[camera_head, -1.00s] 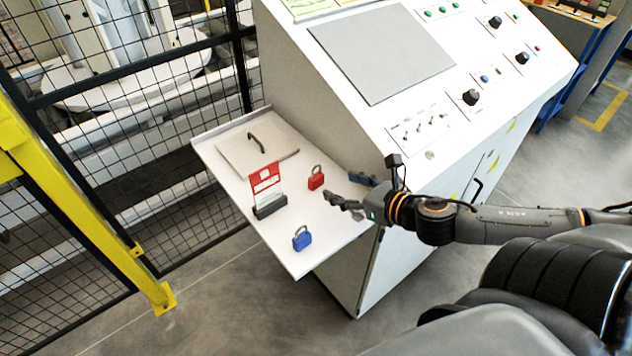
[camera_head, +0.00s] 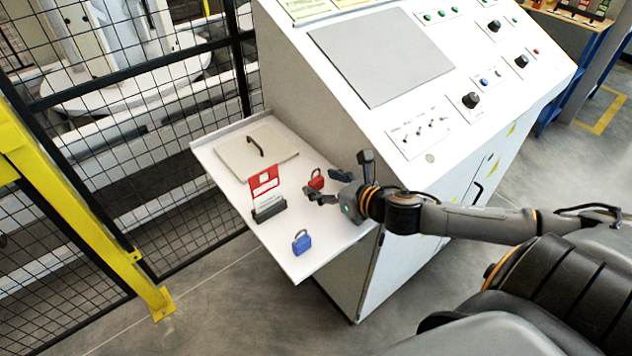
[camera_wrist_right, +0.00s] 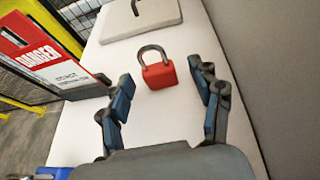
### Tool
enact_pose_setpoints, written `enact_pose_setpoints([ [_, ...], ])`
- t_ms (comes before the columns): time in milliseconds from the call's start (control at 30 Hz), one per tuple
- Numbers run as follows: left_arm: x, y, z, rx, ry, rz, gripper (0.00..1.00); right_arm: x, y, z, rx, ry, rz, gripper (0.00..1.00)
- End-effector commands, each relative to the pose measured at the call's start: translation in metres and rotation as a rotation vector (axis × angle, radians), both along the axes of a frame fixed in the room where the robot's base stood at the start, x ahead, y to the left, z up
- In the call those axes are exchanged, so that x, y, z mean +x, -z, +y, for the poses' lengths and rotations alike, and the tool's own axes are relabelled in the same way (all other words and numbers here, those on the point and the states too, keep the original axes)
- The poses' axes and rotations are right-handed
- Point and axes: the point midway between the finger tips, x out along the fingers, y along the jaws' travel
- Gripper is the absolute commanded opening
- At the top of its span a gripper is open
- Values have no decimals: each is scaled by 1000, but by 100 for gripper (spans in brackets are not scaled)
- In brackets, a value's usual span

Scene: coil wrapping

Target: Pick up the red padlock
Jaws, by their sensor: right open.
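The red padlock (camera_head: 316,181) stands on the white side shelf (camera_head: 225,178) of the control cabinet, its grey shackle up. In the right wrist view the padlock (camera_wrist_right: 160,75) is just ahead of my fingertips and centred between them. My right gripper (camera_head: 324,186) is open and empty, its fingers apart on either side of the padlock's line; it also shows in the right wrist view (camera_wrist_right: 164,95). In the head view its fingers partly cover the padlock's lower side. I cannot tell whether a finger touches it. My left gripper is not in view.
A red and white danger tag (camera_head: 265,185) in a dark holder (camera_head: 269,210) stands left of the padlock. A blue padlock (camera_head: 302,243) is near the shelf's front edge. A beige plate with a handle (camera_head: 255,152) lies behind. The sloped cabinet (camera_head: 345,150) rises to the right.

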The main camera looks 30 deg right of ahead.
Motion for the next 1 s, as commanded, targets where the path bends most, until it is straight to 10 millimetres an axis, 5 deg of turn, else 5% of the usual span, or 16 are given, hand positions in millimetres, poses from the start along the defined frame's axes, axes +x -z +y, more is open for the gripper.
enact_pose_setpoints([
  [233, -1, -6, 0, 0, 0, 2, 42, 23, 7, 5, 1, 1, -2, 64],
  [567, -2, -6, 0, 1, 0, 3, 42, 26, 11, 6, 1, -2, 1, 64],
  [900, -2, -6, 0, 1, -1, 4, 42, 26, 10, 6, 0, -1, 0, 0],
  [1000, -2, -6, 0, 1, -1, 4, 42, 26, 10, 6, 0, -2, -1, 0],
])
